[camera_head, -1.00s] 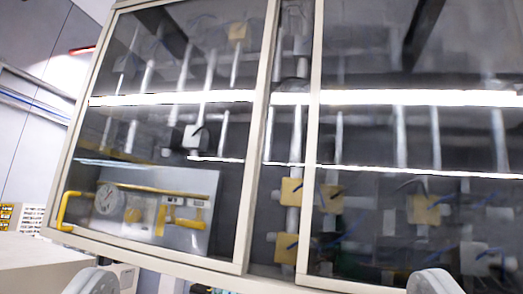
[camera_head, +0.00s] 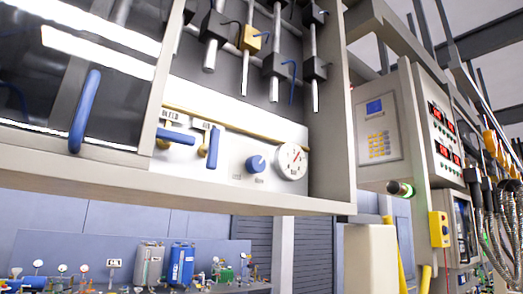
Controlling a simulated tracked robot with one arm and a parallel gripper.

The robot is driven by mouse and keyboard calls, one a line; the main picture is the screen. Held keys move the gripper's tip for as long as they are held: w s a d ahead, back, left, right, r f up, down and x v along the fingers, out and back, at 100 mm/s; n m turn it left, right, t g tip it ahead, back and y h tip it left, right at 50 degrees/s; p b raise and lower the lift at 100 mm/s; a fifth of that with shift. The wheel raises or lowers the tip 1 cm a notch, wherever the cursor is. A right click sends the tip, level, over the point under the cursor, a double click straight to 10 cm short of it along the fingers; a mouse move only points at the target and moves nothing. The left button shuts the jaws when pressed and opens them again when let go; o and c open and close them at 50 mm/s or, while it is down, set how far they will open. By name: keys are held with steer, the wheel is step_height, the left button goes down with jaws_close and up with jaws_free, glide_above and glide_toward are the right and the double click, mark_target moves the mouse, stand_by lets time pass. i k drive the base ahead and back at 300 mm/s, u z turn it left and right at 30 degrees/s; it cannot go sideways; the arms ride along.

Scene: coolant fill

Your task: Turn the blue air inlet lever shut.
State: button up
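The left blue lever (camera_head: 177,136) lies roughly horizontal, partly behind the door frame's edge. The right blue lever (camera_head: 212,148) hangs roughly vertical.
A glass door (camera_head: 40,85) with a blue handle (camera_head: 84,112) covers the cabinet's left part. Black and yellow valves (camera_head: 250,38) on pipes stand above the panel. The cabinet's side wall (camera_head: 331,150) bounds the opening at right. A keypad box (camera_head: 378,130) stands further right.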

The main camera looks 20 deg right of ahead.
mark_target(211, 149)
steer(key=z, duration=0.7)
steer(key=k, duration=1.3)
steer(key=u, duration=0.4)
steer(key=i, duration=1)
steer(key=z, duration=0.05)
